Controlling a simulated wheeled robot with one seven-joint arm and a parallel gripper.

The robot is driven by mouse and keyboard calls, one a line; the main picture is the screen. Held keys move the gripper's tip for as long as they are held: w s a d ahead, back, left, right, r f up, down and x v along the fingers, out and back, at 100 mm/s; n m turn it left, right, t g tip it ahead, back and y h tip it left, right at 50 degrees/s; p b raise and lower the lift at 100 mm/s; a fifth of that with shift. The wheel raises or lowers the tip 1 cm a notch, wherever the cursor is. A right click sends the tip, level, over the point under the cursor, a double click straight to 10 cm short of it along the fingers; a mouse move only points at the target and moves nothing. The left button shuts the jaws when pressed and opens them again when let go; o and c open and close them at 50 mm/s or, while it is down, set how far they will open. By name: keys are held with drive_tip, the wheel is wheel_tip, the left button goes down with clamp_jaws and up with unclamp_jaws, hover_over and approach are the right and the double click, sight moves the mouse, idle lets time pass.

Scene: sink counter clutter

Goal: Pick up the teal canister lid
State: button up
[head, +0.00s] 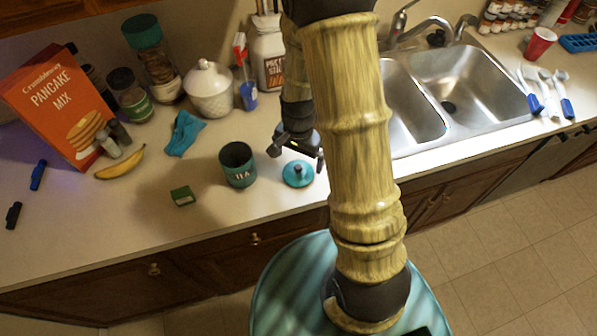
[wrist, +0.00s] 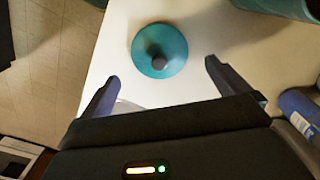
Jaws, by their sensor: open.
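The teal canister lid (head: 298,174) is a round disc with a dark knob, lying flat with its knob up on the counter near the front edge. It also shows in the wrist view (wrist: 159,50), ahead of my fingers and roughly between their lines. My gripper (head: 296,150) is open and empty, just behind the lid in the head view and apart from it. In the wrist view its two fingertips (wrist: 161,72) are spread wide. The teal canister (head: 238,166) stands open, left of the lid in the head view; part of it shows in the wrist view (wrist: 280,8).
The counter's front edge runs close by the lid. A small green box (head: 183,196), a banana (head: 120,163) and a teal cloth (head: 184,133) lie to the left. A white lidded jar (head: 209,90) stands behind. The metal sink (head: 470,85) is to the right.

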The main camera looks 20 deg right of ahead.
sight(299, 166)
drive_tip(key=shift+f+p, duration=0.65)
drive_tip(key=shift+f, duration=1.75)
drive_tip(key=c, duration=0.9)
